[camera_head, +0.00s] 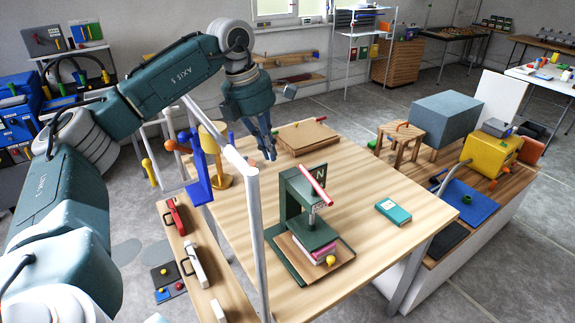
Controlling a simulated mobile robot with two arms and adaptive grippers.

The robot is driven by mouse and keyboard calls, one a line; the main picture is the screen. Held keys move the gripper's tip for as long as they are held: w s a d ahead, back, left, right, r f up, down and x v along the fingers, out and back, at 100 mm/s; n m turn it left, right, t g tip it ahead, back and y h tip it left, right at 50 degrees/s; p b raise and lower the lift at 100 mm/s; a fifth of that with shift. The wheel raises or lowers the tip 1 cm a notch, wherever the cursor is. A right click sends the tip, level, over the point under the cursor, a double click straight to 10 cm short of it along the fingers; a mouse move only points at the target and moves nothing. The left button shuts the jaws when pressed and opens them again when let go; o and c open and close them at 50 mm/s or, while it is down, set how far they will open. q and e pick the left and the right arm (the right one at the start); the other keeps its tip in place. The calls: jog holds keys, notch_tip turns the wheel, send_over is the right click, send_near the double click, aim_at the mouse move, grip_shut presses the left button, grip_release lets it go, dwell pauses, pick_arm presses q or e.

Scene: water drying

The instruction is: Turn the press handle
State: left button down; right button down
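The press (298,215) is a dark green frame on a wooden table (372,250). Its handle (315,185) is a red bar at the top, set at a slant. A pink pad or stack (314,248) lies on the press base, below its upper plate. My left gripper (266,150) hangs fingers down behind and to the left of the press, above the table and apart from the handle. It appears empty, with its fingers close together; how far they are parted is hard to tell. My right gripper does not show.
A teal box (393,211) lies right of the press. A wooden board (306,137) lies at the table's back. A metal post (256,240) and a blue bracket (197,172) stand at the left edge. A side counter (490,200) holds a yellow container (488,153).

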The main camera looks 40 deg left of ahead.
pick_arm(q)
notch_tip(320, 180, down, 3)
jog(key=d, duration=0.1)
jog(key=p, duration=0.4)
send_over(297, 185)
jog(key=s, duration=0.2)
jog(key=f, duration=0.2)
jog(key=a+f, duration=0.1)
jog(key=f, duration=0.1)
jog(key=shift+f, duration=0.3)
jog(key=shift+w+d, duration=0.3)
jog(key=shift+w, duration=0.1)
jog(key=shift+a+f, duration=0.1)
jog(key=shift+a, duration=0.1)
